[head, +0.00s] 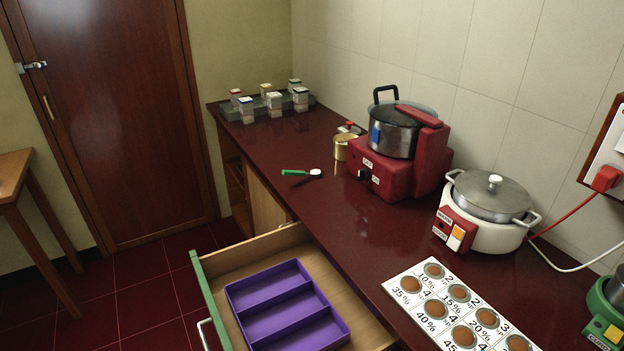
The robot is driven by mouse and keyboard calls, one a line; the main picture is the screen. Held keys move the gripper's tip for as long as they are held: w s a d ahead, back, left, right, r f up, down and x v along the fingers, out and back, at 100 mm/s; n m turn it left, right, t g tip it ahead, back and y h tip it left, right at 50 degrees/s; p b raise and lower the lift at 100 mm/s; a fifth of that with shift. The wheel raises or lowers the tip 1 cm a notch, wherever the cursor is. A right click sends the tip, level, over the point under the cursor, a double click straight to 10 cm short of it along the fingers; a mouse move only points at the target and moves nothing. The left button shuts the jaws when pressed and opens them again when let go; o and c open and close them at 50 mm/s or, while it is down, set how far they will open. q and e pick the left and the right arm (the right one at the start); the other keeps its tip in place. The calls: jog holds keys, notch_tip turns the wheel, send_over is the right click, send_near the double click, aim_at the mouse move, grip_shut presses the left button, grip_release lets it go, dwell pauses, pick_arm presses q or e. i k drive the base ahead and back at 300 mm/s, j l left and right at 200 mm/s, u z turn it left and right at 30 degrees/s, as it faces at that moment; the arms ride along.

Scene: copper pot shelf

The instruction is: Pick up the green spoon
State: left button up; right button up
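The green spoon (299,172) lies on the dark red countertop. Its green handle points left and its white end points right. It is near the counter's left edge, left of the red cooker. Nothing touches it. Neither of my grippers shows in the head view.
A drawer (248,246) stands open below the counter, with a purple divided tray (238,305) inside. A steel pot sits on a red cooker (382,172). A white lidded cooker (484,232) and a numbered board (400,280) are to the right. Several small jars stand in a rack (232,114) at the back.

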aim_at(315, 173)
jog(key=z, duration=0.5)
jog(key=j+z, duration=0.85)
jog(key=j, duration=0.25)
jog(key=k+j, duration=0.1)
jog(key=j, duration=0.35)
jog(key=j+z, duration=0.1)
jog(key=j, duration=0.4)
jog(key=k+j+z, duration=0.1)
jog(key=j, duration=0.35)
jog(key=k+j, duration=0.2)
jog(key=j, duration=0.25)
